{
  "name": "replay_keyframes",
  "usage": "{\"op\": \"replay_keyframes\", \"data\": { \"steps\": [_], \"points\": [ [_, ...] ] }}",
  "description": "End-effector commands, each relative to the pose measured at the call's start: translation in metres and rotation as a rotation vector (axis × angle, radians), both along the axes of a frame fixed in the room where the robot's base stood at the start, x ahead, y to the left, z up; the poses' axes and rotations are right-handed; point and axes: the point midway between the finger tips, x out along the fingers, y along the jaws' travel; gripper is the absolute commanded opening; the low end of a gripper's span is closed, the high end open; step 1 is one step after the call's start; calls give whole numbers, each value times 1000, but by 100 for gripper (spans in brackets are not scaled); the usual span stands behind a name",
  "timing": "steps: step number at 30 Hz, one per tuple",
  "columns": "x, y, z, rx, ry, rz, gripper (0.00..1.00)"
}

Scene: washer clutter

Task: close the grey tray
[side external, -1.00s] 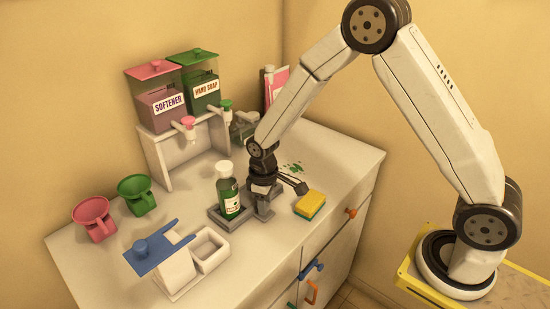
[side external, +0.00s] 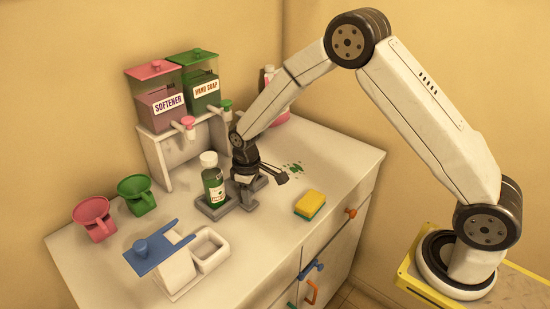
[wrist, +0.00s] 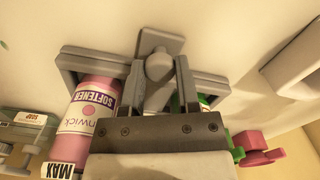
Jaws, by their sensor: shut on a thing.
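The grey tray (side external: 217,212) lies on the white counter, with a green bottle with a white cap (side external: 212,182) standing upright in its near left part. My gripper (side external: 246,184) reaches down at the tray's right side, next to the bottle. In the wrist view, my gripper (wrist: 160,75) has its two fingers on either side of a rounded grey knob (wrist: 159,66) and is shut on it. Grey frame arms (wrist: 207,84) extend to both sides. A pink softener bottle (wrist: 90,112) shows at the left there. My wrist hides part of the tray in the side view.
A yellow-green sponge (side external: 310,203) lies right of the tray, with green spots (side external: 293,168) behind it. A white stand (side external: 180,155) with two dispensers is behind. Pink (side external: 93,215) and green (side external: 136,192) cups stand left. A blue-lidded holder (side external: 160,250) and white bin (side external: 211,250) are in front.

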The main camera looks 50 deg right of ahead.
Motion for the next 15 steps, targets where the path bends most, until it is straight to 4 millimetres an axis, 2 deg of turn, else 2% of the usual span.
{"op": "replay_keyframes", "data": {
  "steps": [15],
  "points": [
    [34,0,1,1,-5,-1,0]
  ]
}}
